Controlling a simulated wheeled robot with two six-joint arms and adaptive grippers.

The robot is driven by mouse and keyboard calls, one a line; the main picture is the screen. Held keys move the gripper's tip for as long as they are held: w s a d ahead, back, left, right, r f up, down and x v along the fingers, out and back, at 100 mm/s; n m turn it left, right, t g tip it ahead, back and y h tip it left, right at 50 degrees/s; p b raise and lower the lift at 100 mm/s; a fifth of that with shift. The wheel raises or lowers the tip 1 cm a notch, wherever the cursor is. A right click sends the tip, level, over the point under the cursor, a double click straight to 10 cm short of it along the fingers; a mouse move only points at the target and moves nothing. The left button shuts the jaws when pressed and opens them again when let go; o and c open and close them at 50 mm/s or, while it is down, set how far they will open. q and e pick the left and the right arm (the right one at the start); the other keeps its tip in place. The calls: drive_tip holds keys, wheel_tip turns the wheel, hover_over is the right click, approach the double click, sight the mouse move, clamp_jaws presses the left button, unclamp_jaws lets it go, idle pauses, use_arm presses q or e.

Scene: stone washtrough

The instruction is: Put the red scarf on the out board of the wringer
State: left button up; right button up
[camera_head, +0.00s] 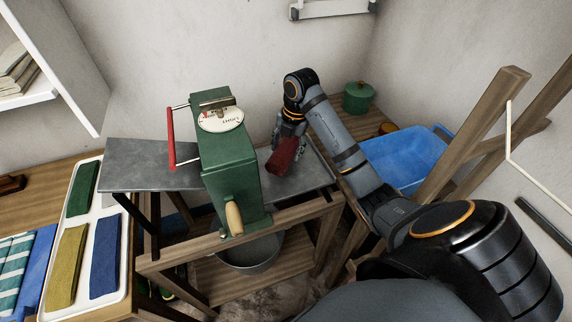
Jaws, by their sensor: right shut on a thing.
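The red scarf (283,158) is dark red and bunched up. My right gripper (288,142) is shut on it, just over the grey board on the right side of the wringer (296,183). I cannot tell whether the scarf touches that board. The green wringer (230,165) stands in the middle with a round white dial (220,118), a red bar on its left and a wooden crank grip (234,218) in front. A wider grey board (145,163) extends from its left side. Which board is the out board is not marked visibly. My left gripper is not in view.
A white tray (84,228) at the left holds folded green, olive and blue cloths. A metal basin (248,256) sits below the wringer. A blue tub (405,160), a green lidded pot (358,97) and a wooden frame (470,140) stand to the right. The left board is clear.

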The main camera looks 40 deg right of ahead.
sight(287, 156)
drive_tip(key=shift+s+f+b, duration=0.15)
drive_tip(key=shift+f+b, duration=0.4)
drive_tip(key=shift+b, duration=0.15)
wheel_tip(287, 156, down, 2)
drive_tip(key=shift+f, duration=0.1)
drive_tip(key=o, duration=1.3)
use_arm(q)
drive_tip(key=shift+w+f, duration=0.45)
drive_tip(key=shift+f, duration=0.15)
